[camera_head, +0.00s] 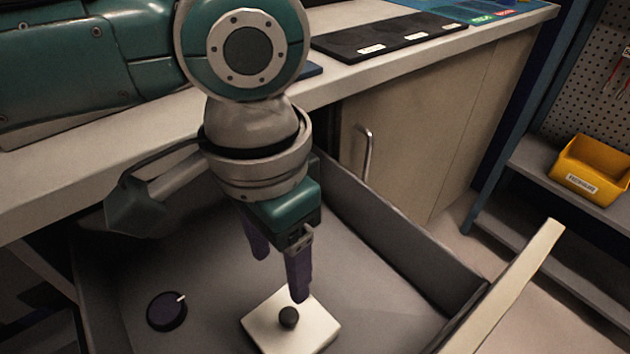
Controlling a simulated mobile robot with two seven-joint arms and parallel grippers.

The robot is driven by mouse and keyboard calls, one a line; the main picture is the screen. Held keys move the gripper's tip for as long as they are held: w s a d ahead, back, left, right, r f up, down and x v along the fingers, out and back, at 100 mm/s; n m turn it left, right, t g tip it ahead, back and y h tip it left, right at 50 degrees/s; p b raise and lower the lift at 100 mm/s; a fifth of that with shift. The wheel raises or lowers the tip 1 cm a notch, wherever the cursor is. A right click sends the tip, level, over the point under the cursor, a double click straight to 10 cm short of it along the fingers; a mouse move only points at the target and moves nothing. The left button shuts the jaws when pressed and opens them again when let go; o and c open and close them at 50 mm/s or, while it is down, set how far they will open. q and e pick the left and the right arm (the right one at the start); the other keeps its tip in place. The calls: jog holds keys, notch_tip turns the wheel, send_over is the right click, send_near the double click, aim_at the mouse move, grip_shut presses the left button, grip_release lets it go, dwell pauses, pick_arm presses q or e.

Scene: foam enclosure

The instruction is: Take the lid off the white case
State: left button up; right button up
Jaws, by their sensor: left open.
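The white case (316,334) sits in the open grey drawer, low in the picture near its bottom edge. Its pale square top has a small dark round knob (289,317) in the middle. I cannot make out the seam between lid and case. My left gripper (280,276) points down over the drawer, with its two dark purple fingers apart and nothing between them. One fingertip shows just behind the knob and overlaps the far part of the white top; I cannot tell whether it touches. My right gripper is out of view.
A dark round dial-like piece (167,312) with a pale mark lies in the drawer to the left. The drawer's raised right wall (395,235) and pale front edge (510,285) bound the space. A counter (100,180) lies behind. A yellow bin (592,170) stands on a shelf at right.

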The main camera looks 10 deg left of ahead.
pick_arm(q)
jog(key=b, duration=0.1)
send_over(288, 315)
jog(key=f, duration=0.4)
jog(key=shift+w+f, duration=0.25)
jog(key=shift+f, duration=0.1)
jog(key=f, duration=0.1)
jog(key=f+b, duration=0.1)
jog(key=f, duration=0.1)
jog(key=f+b, duration=0.1)
jog(key=shift+s+f, duration=0.3)
jog(key=shift+f+b, duration=0.3)
jog(key=shift+f, duration=0.1)
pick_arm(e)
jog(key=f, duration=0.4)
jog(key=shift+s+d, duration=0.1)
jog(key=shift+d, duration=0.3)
pick_arm(q)
jog(key=shift+c, duration=0.7)
grip_shut()
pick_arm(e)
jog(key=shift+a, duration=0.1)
